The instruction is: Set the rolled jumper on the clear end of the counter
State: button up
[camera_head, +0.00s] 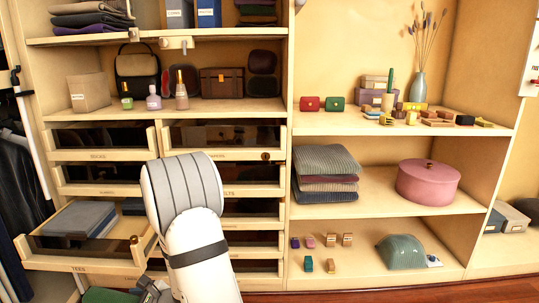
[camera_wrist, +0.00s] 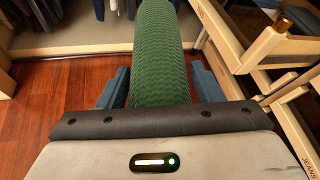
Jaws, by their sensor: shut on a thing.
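The rolled jumper is a green, ribbed knit roll (camera_wrist: 160,55). In the wrist view it stands between the two blue fingers of my gripper (camera_wrist: 150,88), which is shut on it. In the head view a green piece of it shows at the bottom edge (camera_head: 105,295), left of my arm; the rest is cut off. The likely counter is the pale waist-high surface (camera_head: 335,124) at the right. Small boxes and blocks crowd its middle and right; its left front strip is bare. My gripper is well below and left of it.
An open drawer (camera_head: 85,262) with folded grey clothes juts out at the left, close to my arm. Drawer fronts also stand close at the right in the wrist view (camera_wrist: 255,50). A vase (camera_head: 418,88) with dry stems and a pink round box (camera_head: 428,182) stand right.

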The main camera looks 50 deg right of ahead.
aim_at(342, 121)
jog(key=u, duration=1.45)
jog(key=i, duration=0.05)
jog(key=z, duration=2.7)
